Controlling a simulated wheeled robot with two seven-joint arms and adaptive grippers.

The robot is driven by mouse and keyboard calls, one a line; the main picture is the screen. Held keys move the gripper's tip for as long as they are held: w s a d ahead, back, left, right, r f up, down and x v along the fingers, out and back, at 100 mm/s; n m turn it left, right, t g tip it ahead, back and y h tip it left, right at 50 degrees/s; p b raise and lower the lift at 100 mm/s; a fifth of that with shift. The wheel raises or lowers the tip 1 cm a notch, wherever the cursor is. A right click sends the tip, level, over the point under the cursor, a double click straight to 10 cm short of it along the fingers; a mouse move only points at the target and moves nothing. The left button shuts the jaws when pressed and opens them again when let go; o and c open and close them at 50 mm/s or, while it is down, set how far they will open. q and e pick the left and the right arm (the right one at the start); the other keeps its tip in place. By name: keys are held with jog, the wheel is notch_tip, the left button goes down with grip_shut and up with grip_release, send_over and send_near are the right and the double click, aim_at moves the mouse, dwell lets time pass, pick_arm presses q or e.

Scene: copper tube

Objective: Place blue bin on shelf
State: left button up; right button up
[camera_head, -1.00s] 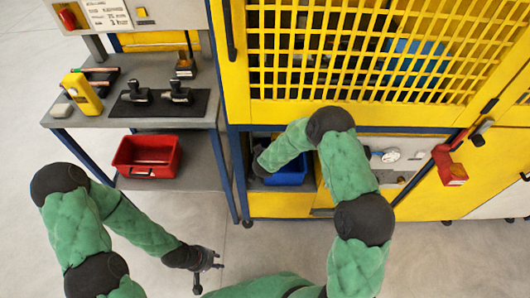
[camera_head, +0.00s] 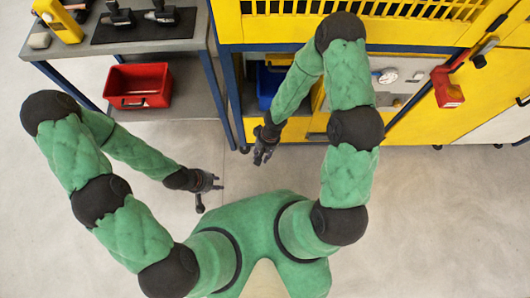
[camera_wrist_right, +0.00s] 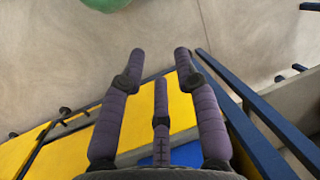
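A blue bin (camera_head: 268,84) sits in the low opening of the yellow machine, partly hidden by my right arm. Part of a blue surface, likely the bin, shows at the bottom of the right wrist view (camera_wrist_right: 187,154). My right gripper (camera_head: 262,155) is in front of the opening, clear of the bin; its fingers (camera_wrist_right: 160,58) are spread and empty. My left gripper (camera_head: 212,188) hangs over the bare floor in front of the grey table, fingers apart and empty. The table's lower shelf (camera_head: 192,92) holds a red bin (camera_head: 138,86).
The grey table's top (camera_head: 195,38) carries a dark mat with black tools and a yellow device (camera_head: 57,20). Blue legs and posts stand between the table and the yellow machine (camera_head: 410,28). A gauge and a red box (camera_head: 447,90) are right of the opening. The floor in front is clear.

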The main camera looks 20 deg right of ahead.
jog(key=s+m+t+y, duration=0.1)
jog(key=s, duration=0.5)
jog(key=shift+s+a+r+t, duration=0.2)
jog(key=shift+a+r+t, duration=0.1)
jog(key=shift+a+r, duration=0.1)
dwell(1.2)
